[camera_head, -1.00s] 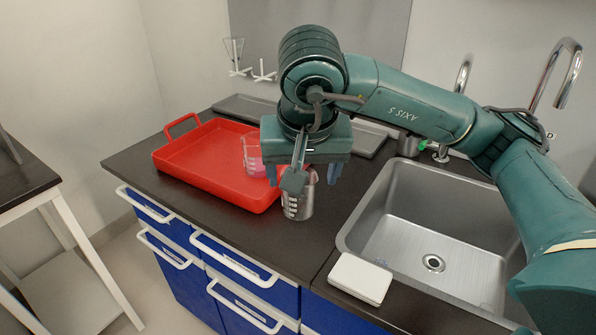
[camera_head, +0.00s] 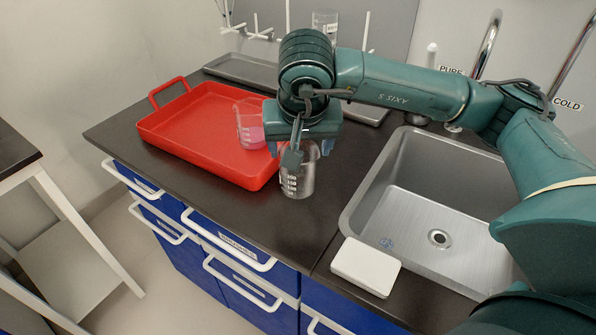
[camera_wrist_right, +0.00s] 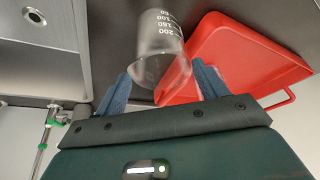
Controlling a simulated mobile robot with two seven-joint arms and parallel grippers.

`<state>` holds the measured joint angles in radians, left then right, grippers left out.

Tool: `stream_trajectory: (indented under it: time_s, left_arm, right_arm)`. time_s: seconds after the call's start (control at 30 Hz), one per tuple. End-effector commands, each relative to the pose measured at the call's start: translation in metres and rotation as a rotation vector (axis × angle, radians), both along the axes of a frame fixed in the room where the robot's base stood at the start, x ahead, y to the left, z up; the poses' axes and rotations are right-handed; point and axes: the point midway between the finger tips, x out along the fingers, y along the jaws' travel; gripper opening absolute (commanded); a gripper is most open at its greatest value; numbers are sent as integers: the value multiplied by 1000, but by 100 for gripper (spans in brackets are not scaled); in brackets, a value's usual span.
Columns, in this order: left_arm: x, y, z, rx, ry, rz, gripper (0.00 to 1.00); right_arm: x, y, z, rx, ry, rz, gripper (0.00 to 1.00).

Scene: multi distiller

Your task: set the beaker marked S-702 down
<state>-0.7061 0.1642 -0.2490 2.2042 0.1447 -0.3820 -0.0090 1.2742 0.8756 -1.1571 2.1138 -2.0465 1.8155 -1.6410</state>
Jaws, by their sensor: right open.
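A clear glass beaker (camera_head: 299,182) with white graduation marks stands upright on the dark counter, right beside the red tray. My right gripper (camera_head: 300,150) is above it, pointing down, with its blue fingers on either side of the beaker's upper part. In the right wrist view the beaker (camera_wrist_right: 158,48) lies between the open fingers of the right gripper (camera_wrist_right: 161,87), with gaps beside it. I cannot read S-702 on it. A second beaker (camera_head: 249,133) with pink liquid stands in the red tray. My left gripper is not in view.
The red tray (camera_head: 160,128) is left of the gripper. The sink (camera_head: 410,217) is to the right, with a white flat box (camera_head: 365,267) at its front edge. A grey tray, white racks and glassware (camera_head: 325,22) are at the back. The front counter is clear.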

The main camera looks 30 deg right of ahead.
Motion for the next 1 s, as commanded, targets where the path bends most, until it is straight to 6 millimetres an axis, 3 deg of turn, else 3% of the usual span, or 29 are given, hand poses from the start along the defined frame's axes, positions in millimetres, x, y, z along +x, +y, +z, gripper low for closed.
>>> stream_trajectory:
  time_s: [0.37,0.67,1.0]
  left_arm:
    - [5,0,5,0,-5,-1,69]
    - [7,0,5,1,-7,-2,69]
    - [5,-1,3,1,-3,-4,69]
  right_arm:
    - [13,-3,-46,0,4,-2,71]
    - [15,-4,-50,1,1,-1,71]
    - [15,-3,-49,1,1,-1,44]
